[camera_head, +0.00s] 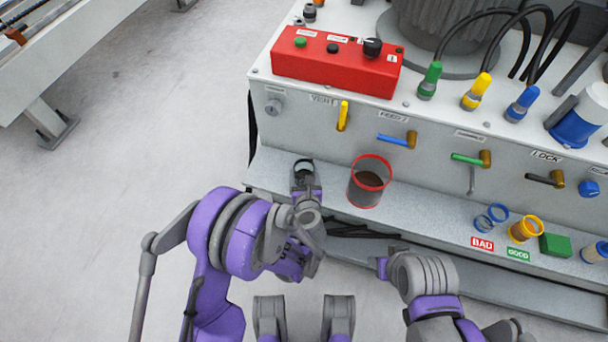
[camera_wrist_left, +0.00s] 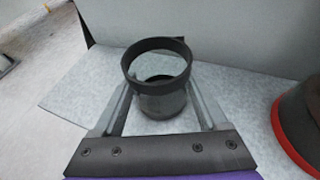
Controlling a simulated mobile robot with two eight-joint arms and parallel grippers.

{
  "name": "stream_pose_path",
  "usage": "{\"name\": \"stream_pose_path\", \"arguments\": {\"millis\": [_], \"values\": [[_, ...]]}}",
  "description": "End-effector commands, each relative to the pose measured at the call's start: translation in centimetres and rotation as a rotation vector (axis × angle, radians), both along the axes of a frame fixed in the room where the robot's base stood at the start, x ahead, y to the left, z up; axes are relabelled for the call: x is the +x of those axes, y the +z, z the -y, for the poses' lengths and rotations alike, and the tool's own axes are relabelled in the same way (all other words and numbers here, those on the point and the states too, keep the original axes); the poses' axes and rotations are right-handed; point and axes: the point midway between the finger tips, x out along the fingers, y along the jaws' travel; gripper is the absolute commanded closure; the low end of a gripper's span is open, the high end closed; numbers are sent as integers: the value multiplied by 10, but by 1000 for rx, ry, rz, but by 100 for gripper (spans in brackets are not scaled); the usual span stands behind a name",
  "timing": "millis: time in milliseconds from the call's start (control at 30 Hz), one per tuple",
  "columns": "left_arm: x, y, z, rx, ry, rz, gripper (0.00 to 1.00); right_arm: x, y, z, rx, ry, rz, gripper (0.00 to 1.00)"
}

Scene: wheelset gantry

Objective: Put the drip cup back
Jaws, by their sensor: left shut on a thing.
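The drip cup, a dark grey round cup with a black rim, shows in the head view (camera_head: 304,166) and in the wrist view (camera_wrist_left: 162,97). My left gripper (camera_head: 305,182) is shut on it, with one finger on each side of the cup in the wrist view (camera_wrist_left: 160,108). The cup is upright over the left end of the grey shelf (camera_head: 270,167); I cannot tell whether its base touches the shelf. Its inside looks empty. My right arm is low in the head view, and its gripper (camera_head: 381,268) is too unclear to read.
A clear red-rimmed bin (camera_head: 369,183) with dark contents stands on the shelf to the right of the cup. Blue rings (camera_head: 491,217), a yellow ring (camera_head: 525,229) and a green block (camera_head: 555,245) sit further right. The machine's front panel (camera_head: 320,130) with levers rises behind.

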Motion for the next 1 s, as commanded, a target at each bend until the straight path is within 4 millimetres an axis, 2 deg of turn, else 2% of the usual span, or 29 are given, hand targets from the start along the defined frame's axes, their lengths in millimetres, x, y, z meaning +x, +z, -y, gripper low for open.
{"name": "stream_pose_path", "arguments": {"millis": [367,400,500,867,1000], "values": [[0,-6,0,0,0,0,89,1,-5,0,0,0,-1,50],[0,-5,0,0,0,0,19,1,-4,0,0,0,-1,50],[0,-5,0,0,0,0,1,1,-4,0,0,0,-1,50],[-2,2,0,0,0,0,0,0,2,0,0,0,0,50],[-24,10,3,1,-3,0,0,-1,5,0,0,0,1,50]]}}
